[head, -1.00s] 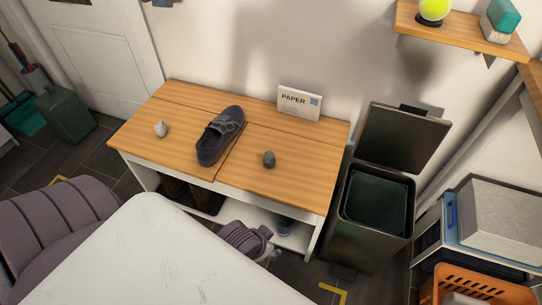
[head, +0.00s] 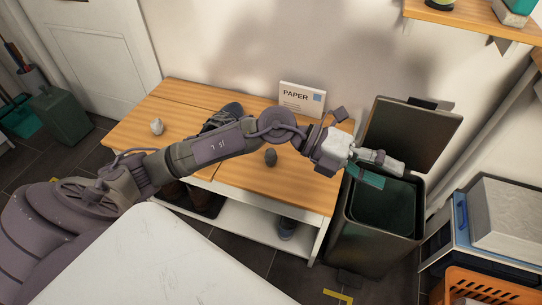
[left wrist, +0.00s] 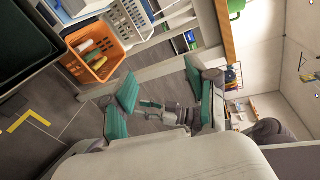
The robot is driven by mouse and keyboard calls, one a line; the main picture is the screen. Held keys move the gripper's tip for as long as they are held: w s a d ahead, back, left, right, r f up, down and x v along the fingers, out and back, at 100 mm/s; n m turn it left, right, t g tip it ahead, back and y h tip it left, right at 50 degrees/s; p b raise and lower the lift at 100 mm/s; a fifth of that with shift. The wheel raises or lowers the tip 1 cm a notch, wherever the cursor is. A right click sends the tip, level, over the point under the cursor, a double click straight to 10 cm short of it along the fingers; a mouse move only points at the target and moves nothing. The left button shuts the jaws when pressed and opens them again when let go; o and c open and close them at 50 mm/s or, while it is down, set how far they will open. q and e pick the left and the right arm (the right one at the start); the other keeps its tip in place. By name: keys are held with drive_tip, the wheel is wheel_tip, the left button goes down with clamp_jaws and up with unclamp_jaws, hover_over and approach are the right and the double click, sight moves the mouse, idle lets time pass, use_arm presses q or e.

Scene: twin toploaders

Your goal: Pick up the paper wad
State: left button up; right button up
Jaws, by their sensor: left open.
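A small pale crumpled lump (head: 157,126), which looks like the paper wad, lies on the left part of the wooden bench top (head: 185,95). A darker grey lump (head: 270,157) lies on the bench's right part; I cannot tell its material. My left gripper (head: 382,170) is open and empty, over the open bin to the right of the bench and well away from both lumps. Its teal fingers stand apart in the left wrist view (left wrist: 160,98), with no lump between them. My right gripper is not in view.
A dark shoe (head: 231,109) on the bench is partly hidden by my left arm. A PAPER sign (head: 302,98) stands at the back. The bin (head: 345,235) has its lid (head: 410,137) up. An orange crate (head: 490,286) is at lower right. A white surface (head: 150,260) is in front.

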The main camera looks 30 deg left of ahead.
use_arm(q)
drive_tip(key=w+a+f+m+g+y, duration=0.1)
drive_tip(key=w+a+f+y, duration=0.1)
drive_tip(key=a+f+y, duration=0.35)
drive_tip(key=n+y, duration=0.2)
drive_tip(key=y, duration=0.8)
approach(271, 149)
drive_tip(key=shift+g, duration=0.3)
drive_tip(key=f, duration=0.2)
drive_tip(key=f+b, duration=0.1)
drive_tip(key=f, duration=0.1)
drive_tip(key=w+f+b, duration=0.1)
drive_tip(key=f, duration=0.1)
drive_tip(key=shift+a, duration=0.15)
drive_tip(key=f, duration=0.1)
drive_tip(key=f+b, duration=0.1)
drive_tip(key=f, duration=0.3)
drive_tip(key=shift+w+b, duration=0.3)
drive_tip(key=shift+w, duration=0.1)
drive_tip(key=shift+w+f, duration=0.1)
drive_tip(key=shift+f, duration=0.15)
drive_tip(key=c, duration=0.9)
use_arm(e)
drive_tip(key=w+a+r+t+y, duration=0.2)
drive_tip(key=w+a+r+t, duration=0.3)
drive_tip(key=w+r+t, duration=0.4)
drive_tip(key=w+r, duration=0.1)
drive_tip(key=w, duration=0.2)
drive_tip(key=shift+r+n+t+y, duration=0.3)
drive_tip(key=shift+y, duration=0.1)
